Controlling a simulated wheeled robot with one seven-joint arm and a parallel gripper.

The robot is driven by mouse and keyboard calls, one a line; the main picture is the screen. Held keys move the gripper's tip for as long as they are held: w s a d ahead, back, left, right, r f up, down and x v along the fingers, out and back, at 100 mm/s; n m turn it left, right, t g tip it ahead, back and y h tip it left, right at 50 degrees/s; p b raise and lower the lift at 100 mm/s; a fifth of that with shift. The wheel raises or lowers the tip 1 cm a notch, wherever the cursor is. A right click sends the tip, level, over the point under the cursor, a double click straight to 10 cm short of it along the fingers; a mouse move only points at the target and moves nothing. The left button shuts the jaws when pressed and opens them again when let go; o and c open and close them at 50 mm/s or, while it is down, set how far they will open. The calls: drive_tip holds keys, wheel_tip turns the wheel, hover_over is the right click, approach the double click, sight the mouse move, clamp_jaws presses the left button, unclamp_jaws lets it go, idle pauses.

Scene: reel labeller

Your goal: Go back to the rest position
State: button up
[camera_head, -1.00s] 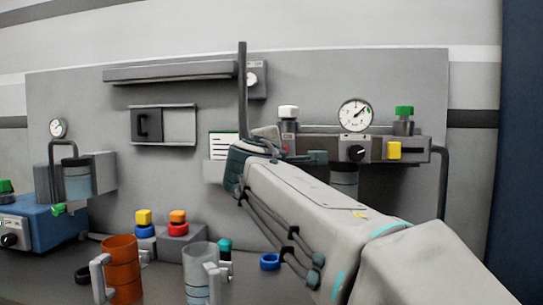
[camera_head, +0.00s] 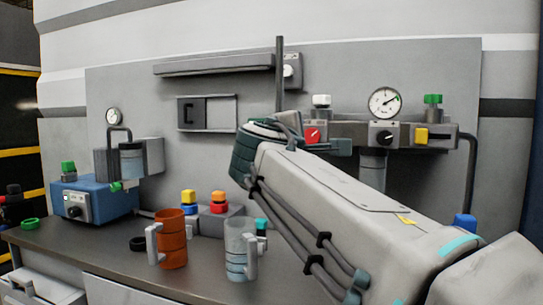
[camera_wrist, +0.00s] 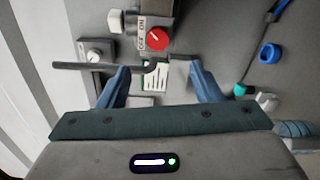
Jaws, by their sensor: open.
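My gripper (camera_wrist: 160,72) shows in the wrist view with its two blue-grey fingers spread apart. Nothing is held between them. Behind the gap is a white label card (camera_wrist: 155,80) on the grey panel. A red knob (camera_wrist: 158,39) marked ON and OFF lies just past the fingers; it also shows in the head view (camera_head: 312,135). In the head view my arm reaches up from the lower right toward the panel, and its fingers are hard to make out there.
An orange mug (camera_head: 172,240) and a clear mug (camera_head: 238,250) stand on the worktop. A blue box (camera_head: 95,200) stands at left. A gauge (camera_head: 384,103) and valves line the panel. A dark bar (camera_wrist: 105,66) runs close to the fingers.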

drive_tip(key=s+d+f+m+g+y+p, duration=0.2)
drive_tip(key=s+d+f+m+g+p, duration=0.55)
drive_tip(key=p, duration=0.65)
drive_tip(key=s+a+f+m+g+y+p, duration=0.1)
drive_tip(key=s+f+m+g+y+p, duration=0.1)
drive_tip(key=s, duration=0.5)
drive_tip(key=s+a+f+m+g+y+p, duration=0.2)
drive_tip(key=s+f+m+p, duration=0.4)
drive_tip(key=p, duration=0.3)
drive_tip(key=shift+s+a+f+g+y, duration=0.25)
drive_tip(key=shift+s+f+g+y, duration=0.35)
drive_tip(key=shift+s+f+g, duration=0.35)
